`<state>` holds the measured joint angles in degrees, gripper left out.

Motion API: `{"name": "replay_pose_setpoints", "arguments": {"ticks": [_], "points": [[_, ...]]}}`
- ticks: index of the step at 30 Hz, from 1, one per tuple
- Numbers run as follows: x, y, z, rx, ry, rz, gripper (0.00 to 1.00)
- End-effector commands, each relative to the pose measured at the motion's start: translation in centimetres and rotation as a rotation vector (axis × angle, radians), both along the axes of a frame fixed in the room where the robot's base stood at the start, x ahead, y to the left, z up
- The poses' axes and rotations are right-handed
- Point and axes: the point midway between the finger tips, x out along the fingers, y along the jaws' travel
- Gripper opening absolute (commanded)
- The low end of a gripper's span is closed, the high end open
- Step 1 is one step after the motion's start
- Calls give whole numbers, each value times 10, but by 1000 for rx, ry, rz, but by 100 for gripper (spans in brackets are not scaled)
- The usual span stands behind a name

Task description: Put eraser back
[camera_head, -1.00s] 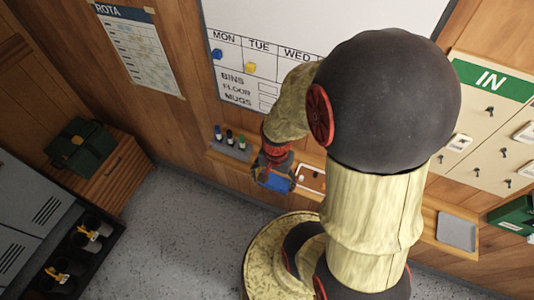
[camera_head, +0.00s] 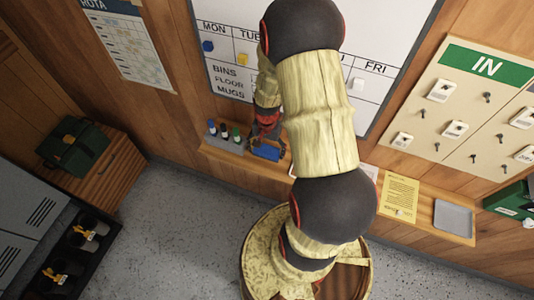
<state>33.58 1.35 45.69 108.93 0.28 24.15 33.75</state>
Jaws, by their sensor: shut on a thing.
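The eraser (camera_head: 266,152) is a blue block at the end of my arm, just above or at the wooden ledge (camera_head: 222,155) under the whiteboard. My gripper (camera_head: 266,136) is shut on it; the fingers are small and partly hidden by my arm. Just left of the eraser stands a grey holder with several dark markers (camera_head: 224,134). My arm hides part of the ledge right of the eraser. I cannot tell whether the eraser touches the ledge.
The whiteboard (camera_head: 376,58) with day columns is behind my arm. Right along the ledge are a yellow notice (camera_head: 400,195) and a grey tray (camera_head: 453,217). A key board (camera_head: 470,105) hangs at right. A green case (camera_head: 73,147) sits on a wooden cabinet at left. Grey floor is open.

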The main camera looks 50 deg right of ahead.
Motion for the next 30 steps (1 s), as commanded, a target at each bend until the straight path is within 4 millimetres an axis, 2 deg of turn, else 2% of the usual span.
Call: {"name": "replay_pose_setpoints", "arguments": {"ticks": [5,12,21,22,30], "points": [[5,-5,-9,1,0,-1,55],[4,-4,-38,1,1,-1,55],[5,-5,-40,0,0,-1,55],[5,-5,-40,0,0,-1,80],[5,-5,-40,0,0,-1,95]]}}
